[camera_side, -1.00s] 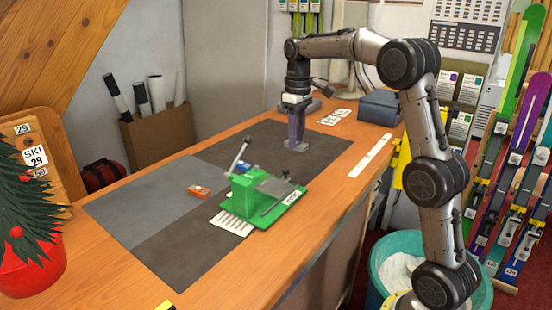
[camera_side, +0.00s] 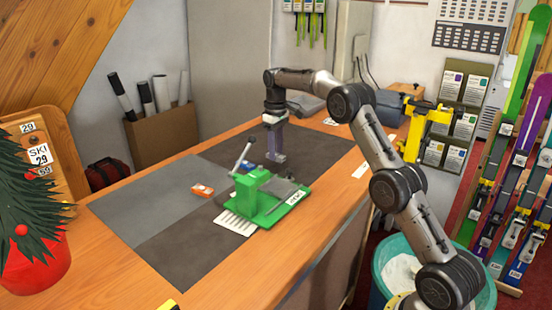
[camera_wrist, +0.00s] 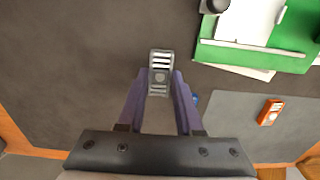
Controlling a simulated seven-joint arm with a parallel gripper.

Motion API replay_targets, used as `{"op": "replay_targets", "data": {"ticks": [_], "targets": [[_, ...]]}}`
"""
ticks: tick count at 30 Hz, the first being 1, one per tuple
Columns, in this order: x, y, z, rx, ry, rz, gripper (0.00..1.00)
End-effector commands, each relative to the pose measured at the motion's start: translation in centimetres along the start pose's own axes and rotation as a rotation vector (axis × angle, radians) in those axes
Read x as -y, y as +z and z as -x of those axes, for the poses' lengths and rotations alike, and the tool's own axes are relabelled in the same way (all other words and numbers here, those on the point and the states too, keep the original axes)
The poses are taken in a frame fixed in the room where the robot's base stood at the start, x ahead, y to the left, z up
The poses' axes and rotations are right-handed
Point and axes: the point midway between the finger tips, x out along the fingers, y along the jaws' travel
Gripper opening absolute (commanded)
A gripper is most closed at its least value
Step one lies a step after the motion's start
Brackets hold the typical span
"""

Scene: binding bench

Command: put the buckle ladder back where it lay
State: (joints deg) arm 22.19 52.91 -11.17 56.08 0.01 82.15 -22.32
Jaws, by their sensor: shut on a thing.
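The buckle ladder (camera_wrist: 160,62) is a small grey strip with light rungs, and in the wrist view it sticks out between my two purple fingers. My gripper (camera_wrist: 158,86) is shut on its near part, which the fingers partly hide. In the side view my gripper (camera_side: 277,151) points down over the dark mat, behind the green jig. The ladder shows there only as a small grey piece (camera_side: 279,160) at the fingertips. I cannot tell its exact height above the mat.
The green jig (camera_side: 262,208) with its raised lever stands in front of my gripper. The dark mat (camera_side: 320,148) is bare right of my gripper.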

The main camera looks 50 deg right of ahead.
Motion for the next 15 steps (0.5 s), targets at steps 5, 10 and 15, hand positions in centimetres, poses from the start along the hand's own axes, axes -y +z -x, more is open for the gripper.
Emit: {"op": "replay_targets", "data": {"ticks": [5,10,15], "targets": [[0.0,0.1,-2.5,0.003,-0.001,0.0,0.0],[0.0,0.0,-3.0,-0.001,0.0,0.0,0.0],[0.0,0.1,-3.0,0.0,0.0,0.0,0.0]]}}
